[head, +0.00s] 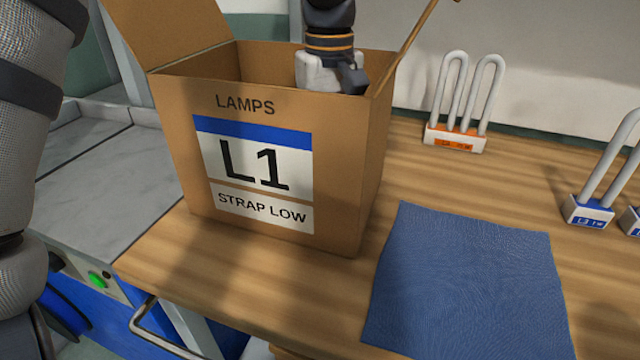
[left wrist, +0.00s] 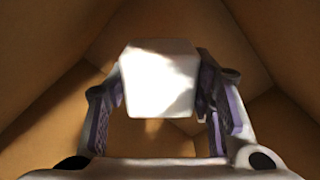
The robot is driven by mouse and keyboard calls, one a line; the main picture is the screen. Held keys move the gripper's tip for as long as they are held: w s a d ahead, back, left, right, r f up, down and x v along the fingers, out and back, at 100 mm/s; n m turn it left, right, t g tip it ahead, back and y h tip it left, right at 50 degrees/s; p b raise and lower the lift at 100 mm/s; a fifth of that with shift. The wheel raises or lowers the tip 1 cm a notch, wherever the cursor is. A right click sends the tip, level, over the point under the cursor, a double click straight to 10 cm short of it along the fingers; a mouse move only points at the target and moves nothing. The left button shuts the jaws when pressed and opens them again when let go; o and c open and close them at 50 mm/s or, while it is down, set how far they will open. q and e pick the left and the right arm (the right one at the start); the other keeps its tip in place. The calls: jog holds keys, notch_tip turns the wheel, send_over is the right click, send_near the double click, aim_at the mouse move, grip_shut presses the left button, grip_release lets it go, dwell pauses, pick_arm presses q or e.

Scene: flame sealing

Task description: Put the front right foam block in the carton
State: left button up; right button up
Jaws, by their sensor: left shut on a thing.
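The open carton (head: 340,170) stands upright on the wooden bench, with "LAMPS", "L1" and "STRAP LOW" on its front. My left gripper (head: 335,78) points down into the carton from above, its lower part hidden behind the front wall. In the left wrist view it is shut on a white foam block (left wrist: 158,75), held between the two fingers. Brown cardboard walls (left wrist: 60,80) surround the block there. I cannot tell whether the block touches the carton's floor. My right gripper is not in view.
A blue mat (head: 465,285) lies right of the carton, bare. A lamp with a white-and-orange base (head: 455,140) stands behind it. Lamps with blue-marked bases (head: 590,210) stand at the right edge. Carton flaps (head: 165,30) stick up at the left and right.

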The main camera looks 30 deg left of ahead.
pick_arm(q)
notch_tip(320, 180, down, 8)
jog(key=shift+w+f, duration=0.1)
jog(key=shift+f, duration=0.15)
jog(key=shift+r, duration=0.1)
jog(key=o, duration=0.9)
notch_tip(320, 180, up, 12)
